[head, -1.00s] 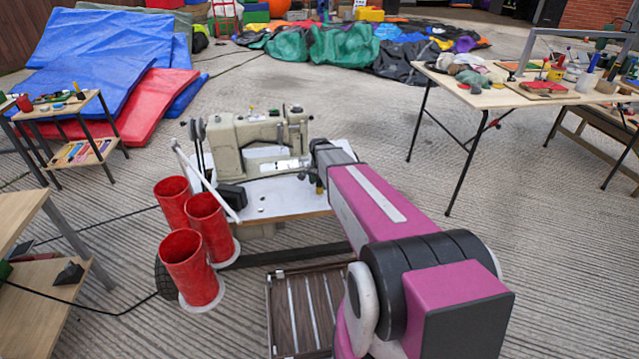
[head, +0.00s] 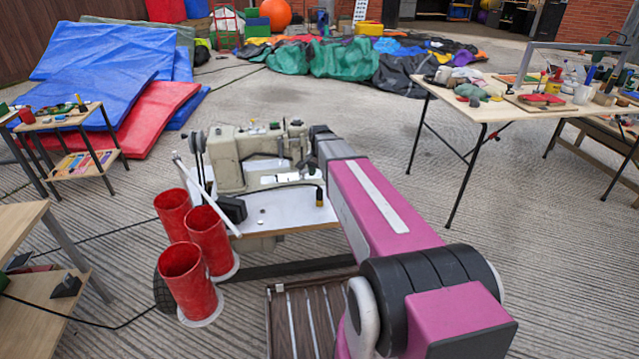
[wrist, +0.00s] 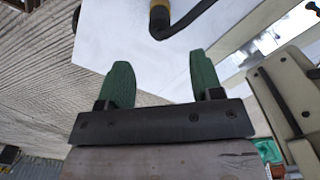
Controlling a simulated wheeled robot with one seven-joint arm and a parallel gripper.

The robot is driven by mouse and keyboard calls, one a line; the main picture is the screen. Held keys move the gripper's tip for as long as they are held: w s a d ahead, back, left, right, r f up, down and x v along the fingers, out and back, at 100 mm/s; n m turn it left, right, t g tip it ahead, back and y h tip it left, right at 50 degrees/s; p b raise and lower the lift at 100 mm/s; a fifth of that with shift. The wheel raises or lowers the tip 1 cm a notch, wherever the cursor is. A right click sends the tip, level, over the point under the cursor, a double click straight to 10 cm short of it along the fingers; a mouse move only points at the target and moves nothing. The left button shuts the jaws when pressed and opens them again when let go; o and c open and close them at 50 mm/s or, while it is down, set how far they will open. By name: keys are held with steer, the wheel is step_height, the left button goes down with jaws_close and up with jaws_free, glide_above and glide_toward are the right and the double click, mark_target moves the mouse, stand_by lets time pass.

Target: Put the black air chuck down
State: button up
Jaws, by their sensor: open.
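The black air chuck (head: 319,195) with a brass-coloured end rests on the white table top (head: 285,210) of the sewing machine, near its right edge. In the wrist view the air chuck (wrist: 160,18) shows at the top, partly cut off, with its bent black stem running up to the right. My gripper (wrist: 163,72) has two green fingers spread apart with nothing between them. The chuck lies beyond the fingertips, apart from them. In the head view my arm's end is behind the chuck, and the fingers cannot be made out clearly.
The beige sewing machine (head: 245,155) stands on the table close to my arm's end. Several red cylinders (head: 184,280) stand at the table's left front. A wooden work table (head: 480,108) with tools is at the right. Open concrete lies between.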

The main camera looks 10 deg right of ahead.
steer(key=shift+s+r, duration=0.15)
steer(key=shift+r, duration=0.4)
steer(key=s+f+n, duration=0.1)
steer(key=s+n, duration=0.2)
steer(key=s, duration=0.4)
steer(key=s+f+n, duration=0.1)
steer(key=s+n, duration=0.2)
steer(key=s, duration=0.5)
steer(key=s+f+n, duration=0.1)
steer(key=s+n, duration=0.1)
steer(key=s, duration=0.5)
steer(key=shift+s+a+f+n, duration=0.1)
steer(key=shift+s+f+n, duration=0.05)
steer(key=shift+n, duration=0.25)
steer(key=m+y, duration=0.4)
steer(key=m, duration=1.2)
glide_toward(320, 194)
steer(key=w, duration=0.2)
steer(key=shift+g+y, duration=0.3)
steer(key=shift+g, duration=0.1)
steer(key=x, duration=0.7)
steer(key=d+x, duration=0.1)
steer(key=x, duration=0.3)
steer(key=shift+w+f, duration=0.15)
steer(key=shift+f, duration=0.05)
steer(key=c, duration=1.1)
steer(key=shift+o, duration=0.2)
